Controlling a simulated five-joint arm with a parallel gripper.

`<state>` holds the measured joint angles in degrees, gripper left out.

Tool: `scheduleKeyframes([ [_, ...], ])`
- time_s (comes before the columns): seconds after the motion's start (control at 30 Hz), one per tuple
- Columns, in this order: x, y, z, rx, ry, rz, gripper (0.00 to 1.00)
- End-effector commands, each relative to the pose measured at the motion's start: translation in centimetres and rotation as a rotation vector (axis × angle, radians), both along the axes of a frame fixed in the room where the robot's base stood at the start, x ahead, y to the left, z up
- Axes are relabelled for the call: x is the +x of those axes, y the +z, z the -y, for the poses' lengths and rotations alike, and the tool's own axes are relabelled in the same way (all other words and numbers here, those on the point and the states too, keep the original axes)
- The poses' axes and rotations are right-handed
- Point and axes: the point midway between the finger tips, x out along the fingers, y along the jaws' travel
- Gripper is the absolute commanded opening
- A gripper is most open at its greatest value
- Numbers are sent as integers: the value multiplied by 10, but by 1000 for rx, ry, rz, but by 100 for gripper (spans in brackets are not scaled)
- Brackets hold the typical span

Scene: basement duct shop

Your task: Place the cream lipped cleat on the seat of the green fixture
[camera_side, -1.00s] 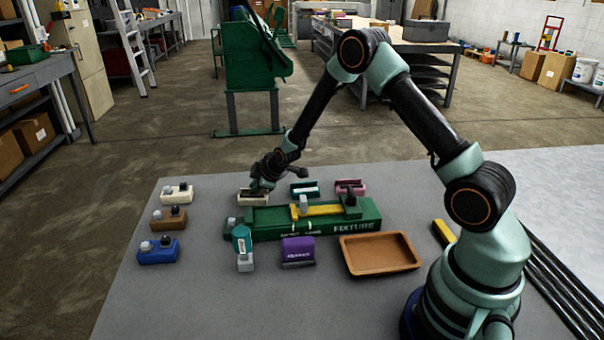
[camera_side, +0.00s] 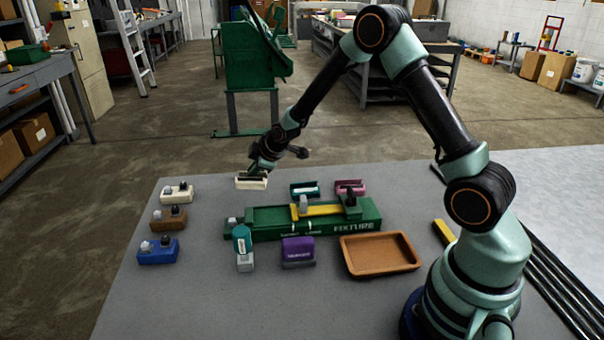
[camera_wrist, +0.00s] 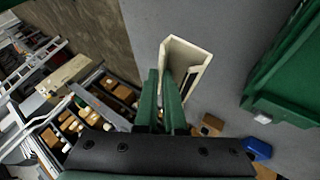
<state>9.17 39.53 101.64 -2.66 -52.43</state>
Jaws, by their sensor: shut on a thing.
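The cream lipped cleat (camera_side: 250,184) is held by my gripper (camera_side: 258,171) above the table, behind the left end of the green fixture (camera_side: 352,228). In the wrist view the cleat (camera_wrist: 196,52) shows as a cream channel with raised walls, and my gripper's green fingers (camera_wrist: 167,92) are closed on one wall. The fixture lies lengthwise on the table. A bare green seat area (camera_side: 270,217) shows at its left, beside a yellow bar (camera_side: 322,210) and a grey post. The fixture's green body also shows at the right of the wrist view (camera_wrist: 290,75).
Teal (camera_side: 305,189) and pink (camera_side: 350,187) pieces lie behind the fixture. A teal-and-grey item (camera_side: 243,247), a purple block (camera_side: 298,251) and a brown tray (camera_side: 379,254) stand in front. Cream, brown (camera_side: 168,218) and blue (camera_side: 158,251) knobbed blocks line the left.

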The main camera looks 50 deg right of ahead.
Motion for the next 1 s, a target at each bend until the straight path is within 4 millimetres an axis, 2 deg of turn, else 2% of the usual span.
scheduleKeyframes([
  [0.03,1,19,0,-2,0,8,0],
  [0.1,1,40,0,-1,0,9,0],
  [0.3,1,93,0,-1,0,6,0],
  [0.4,0,113,0,-1,0,5,0],
  [0.5,1,128,0,0,0,4,0],
  [0.73,-7,150,-4,-3,8,2,0],
  [0.87,-26,163,-14,-10,29,1,0],
  [1.0,-56,176,-28,-21,60,-2,0],
])
